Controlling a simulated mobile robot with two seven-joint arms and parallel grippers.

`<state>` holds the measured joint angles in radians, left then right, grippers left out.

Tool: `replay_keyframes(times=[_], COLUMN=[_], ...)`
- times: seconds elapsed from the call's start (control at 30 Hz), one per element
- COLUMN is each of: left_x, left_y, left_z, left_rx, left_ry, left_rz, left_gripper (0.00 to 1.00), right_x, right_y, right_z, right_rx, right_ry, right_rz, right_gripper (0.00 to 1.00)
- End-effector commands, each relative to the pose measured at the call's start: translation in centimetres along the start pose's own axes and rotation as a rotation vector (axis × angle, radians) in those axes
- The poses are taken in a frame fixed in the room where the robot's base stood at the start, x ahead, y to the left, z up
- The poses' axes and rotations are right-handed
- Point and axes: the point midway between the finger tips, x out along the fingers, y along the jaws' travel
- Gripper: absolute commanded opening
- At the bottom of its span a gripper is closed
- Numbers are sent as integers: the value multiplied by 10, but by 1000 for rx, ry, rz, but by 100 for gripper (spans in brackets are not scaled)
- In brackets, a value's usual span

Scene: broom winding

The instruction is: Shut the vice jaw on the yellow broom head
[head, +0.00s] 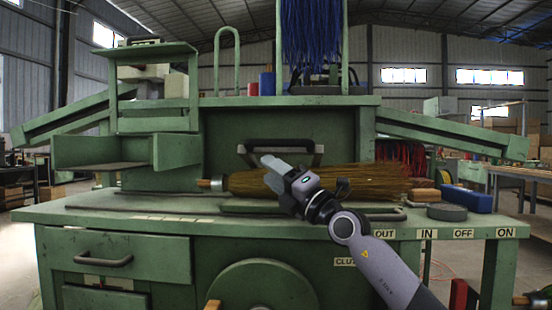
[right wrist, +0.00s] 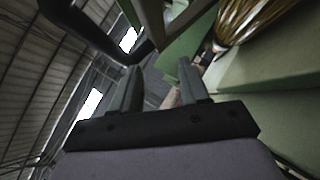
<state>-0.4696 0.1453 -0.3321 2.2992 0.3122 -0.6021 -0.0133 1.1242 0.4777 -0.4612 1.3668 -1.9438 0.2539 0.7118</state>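The yellow broom head (head: 365,182) lies on its side across the green machine's bench, its bristles fanning to the right. Its wooden handle end (head: 203,183) sticks out to the left. Behind and above it is a dark bar handle (head: 284,146) on the green vice block; I cannot tell how far the jaw stands from the broom. Bristles (right wrist: 250,18) show at upper right.
A blue block (head: 467,199), a dark round disc (head: 446,213) and brown blocks (head: 426,195) lie at the bench's right. A drawer handle (head: 103,261) juts out at front left. Blue bristles (head: 311,35) hang above.

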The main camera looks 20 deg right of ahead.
Motion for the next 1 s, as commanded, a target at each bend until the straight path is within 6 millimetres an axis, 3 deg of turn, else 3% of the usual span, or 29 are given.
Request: replay_keyframes(times=[0.43, 1.0], left_x=[-4, -4], left_y=[1, -3], left_z=[2, -4], left_rx=[-5, 9], left_ry=[-16, -32], left_rz=[2, -29], left_gripper=[100, 100], right_x=[-6, -66], right_y=[8, 6], right_z=[4, 3], right_rx=[0, -2], right_ry=[-6, -5], right_rz=[15, 12], right_gripper=[44, 44])
